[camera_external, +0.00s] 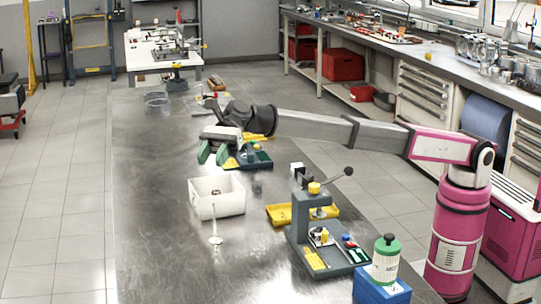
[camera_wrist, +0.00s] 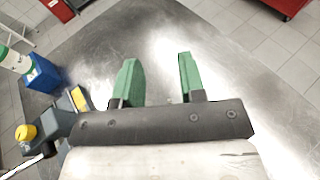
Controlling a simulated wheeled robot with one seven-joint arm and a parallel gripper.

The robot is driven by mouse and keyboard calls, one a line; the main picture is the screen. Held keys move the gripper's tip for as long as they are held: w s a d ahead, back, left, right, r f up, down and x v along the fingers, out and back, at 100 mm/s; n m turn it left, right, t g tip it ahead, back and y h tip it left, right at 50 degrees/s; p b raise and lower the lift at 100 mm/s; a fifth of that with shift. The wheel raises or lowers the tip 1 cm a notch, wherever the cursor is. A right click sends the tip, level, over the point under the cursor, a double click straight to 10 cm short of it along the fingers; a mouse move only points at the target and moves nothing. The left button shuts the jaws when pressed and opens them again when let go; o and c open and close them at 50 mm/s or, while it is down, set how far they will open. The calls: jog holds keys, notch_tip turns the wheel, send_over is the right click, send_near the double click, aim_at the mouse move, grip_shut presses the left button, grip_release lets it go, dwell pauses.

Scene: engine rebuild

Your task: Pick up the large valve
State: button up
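A small silvery valve-like piece (camera_external: 215,239) stands on the metal table just in front of the white bin, its thin stem upright and a wider round end at the bottom. I cannot confirm its size, and I see no other clear valve. My gripper (camera_external: 212,153) hangs above the table beyond the white bin, away from the valve. Its green fingers also show in the wrist view (camera_wrist: 158,78), spread apart with only bare table between them. The gripper is open and empty. The valve cannot be made out in the wrist view.
The white bin (camera_external: 205,210) holds a small dark item. A grey press-like fixture (camera_external: 300,238) with a lever stands to the right, near a blue box (camera_external: 381,291) with a green-capped bottle (camera_external: 386,258). Yellow and blue trays lie along the right edge. The table's left side is clear.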

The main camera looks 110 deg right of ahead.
jog(key=shift+w+a+f, duration=0.25)
jog(key=shift+a+f, duration=0.2)
jog(key=shift+f, duration=1.7)
jog(key=shift+w+a+f, duration=0.2)
jog(key=shift+a+f, duration=0.3)
jog(key=shift+f, duration=1.65)
jog(key=shift+w+a+f, duration=0.25)
jog(key=shift+a+f, duration=0.2)
jog(key=shift+f, duration=1.7)
grip_shut()
